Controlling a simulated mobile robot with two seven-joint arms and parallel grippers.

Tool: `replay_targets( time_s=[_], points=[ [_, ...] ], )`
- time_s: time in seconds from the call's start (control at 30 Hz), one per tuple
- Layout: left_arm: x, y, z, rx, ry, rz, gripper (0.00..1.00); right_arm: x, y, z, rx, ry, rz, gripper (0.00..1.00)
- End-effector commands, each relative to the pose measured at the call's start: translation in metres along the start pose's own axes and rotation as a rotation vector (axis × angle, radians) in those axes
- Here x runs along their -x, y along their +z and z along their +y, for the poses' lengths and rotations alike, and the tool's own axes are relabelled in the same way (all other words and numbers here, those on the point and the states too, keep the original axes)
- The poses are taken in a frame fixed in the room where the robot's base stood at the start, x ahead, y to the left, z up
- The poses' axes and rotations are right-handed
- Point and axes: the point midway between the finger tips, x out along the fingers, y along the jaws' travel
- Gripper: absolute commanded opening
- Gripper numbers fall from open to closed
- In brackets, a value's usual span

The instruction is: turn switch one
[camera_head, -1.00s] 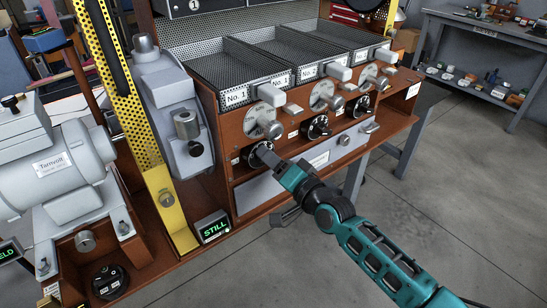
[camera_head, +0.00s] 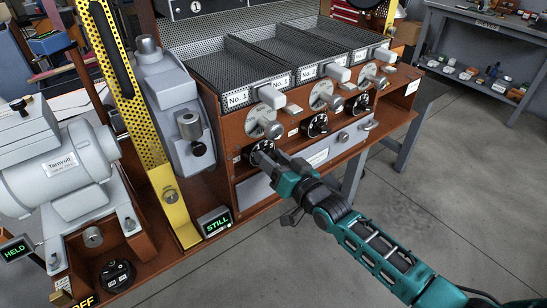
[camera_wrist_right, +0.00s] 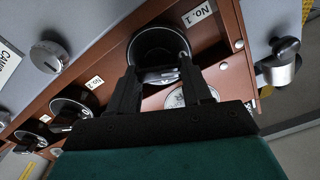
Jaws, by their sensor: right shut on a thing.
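Switch one is the leftmost round black knob (camera_head: 257,148) in the row on the brown wooden front panel. My right gripper (camera_head: 264,157) reaches it from the lower right and covers part of it in the head view. In the right wrist view the knob (camera_wrist_right: 158,42) sits by a "No. 1" label (camera_wrist_right: 198,13). The two dark fingers of my right gripper (camera_wrist_right: 160,75) are shut on the knob's grip, one on each side. The knob's pointer is not readable. My left gripper is not in view.
Two more black knobs (camera_head: 314,125) (camera_head: 358,104) stand to the right. Silver levers (camera_head: 271,129) and mesh trays (camera_head: 245,78) are above. A display (camera_head: 214,222) reads "STILL", another (camera_head: 15,251) reads "HELD". Open floor (camera_head: 440,210) lies at right.

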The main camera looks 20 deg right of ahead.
Motion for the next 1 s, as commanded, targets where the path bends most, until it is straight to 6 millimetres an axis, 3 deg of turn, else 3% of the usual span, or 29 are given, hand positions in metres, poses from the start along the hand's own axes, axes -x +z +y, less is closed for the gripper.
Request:
replay_targets(
  time_s=[0.37,0.4,0.6,0.67,1.0],
  points=[
    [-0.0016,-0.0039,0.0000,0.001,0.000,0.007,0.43,-0.0021,-0.0044,-0.0012,0.003,-0.003,0.010,0.18],
    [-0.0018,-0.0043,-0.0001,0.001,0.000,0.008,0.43,-0.0022,-0.0045,-0.0012,0.003,-0.003,0.010,0.51],
    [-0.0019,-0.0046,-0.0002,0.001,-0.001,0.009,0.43,-0.0018,-0.0036,-0.0010,0.002,-0.002,0.008,0.70],
    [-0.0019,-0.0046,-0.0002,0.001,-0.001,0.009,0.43,-0.0015,-0.0031,-0.0009,0.002,-0.002,0.007,0.74],
    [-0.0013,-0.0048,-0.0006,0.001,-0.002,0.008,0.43,0.0058,-0.0011,0.0000,0.002,0.000,0.002,0.74]
  ],
)
